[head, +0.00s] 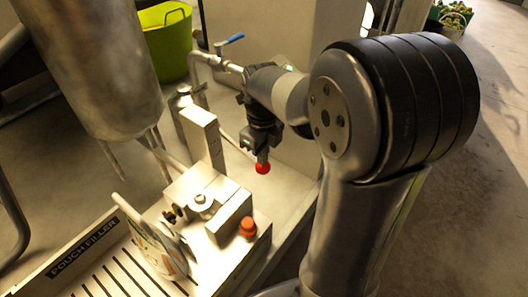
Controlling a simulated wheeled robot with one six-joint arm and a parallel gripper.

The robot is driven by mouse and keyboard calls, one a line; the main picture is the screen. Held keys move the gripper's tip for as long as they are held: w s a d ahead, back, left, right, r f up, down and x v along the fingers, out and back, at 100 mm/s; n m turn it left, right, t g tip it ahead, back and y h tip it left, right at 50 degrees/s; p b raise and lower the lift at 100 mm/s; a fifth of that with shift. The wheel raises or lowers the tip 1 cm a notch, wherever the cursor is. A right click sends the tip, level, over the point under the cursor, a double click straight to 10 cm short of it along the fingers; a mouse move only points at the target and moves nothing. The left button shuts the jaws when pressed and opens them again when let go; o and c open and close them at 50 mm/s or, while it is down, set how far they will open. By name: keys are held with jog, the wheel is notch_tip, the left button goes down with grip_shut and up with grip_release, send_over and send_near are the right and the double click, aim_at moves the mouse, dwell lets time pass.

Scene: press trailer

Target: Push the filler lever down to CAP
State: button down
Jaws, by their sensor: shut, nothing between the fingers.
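The pouch filler (205,190) is a pale machine at the lower left with an upright post. A red ball knob (262,169), apparently the end of the filler lever, shows to the right of the post. A thin pale rod seems to run from the post toward it, partly hidden. My gripper (262,157) points down, shut and empty, with its fingertips right at the top of the red knob. I cannot tell whether they touch. No CAP marking is legible.
A spouted pouch (155,248) stands on the slotted tray (100,280) at the front left. An orange button (248,227) sits on the filler's right block. A steel hopper (95,70) hangs above left. A blue-handled valve pipe (215,60) and green tub (168,42) stand behind.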

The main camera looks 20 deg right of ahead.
jog(key=shift+w+f, duration=0.1)
jog(key=shift+f, duration=0.25)
jog(key=shift+r, duration=0.25)
notch_tip(320, 180, up, 10)
jog(key=p, duration=0.8)
jog(key=shift+p, duration=0.4)
jog(key=shift+f, duration=0.25)
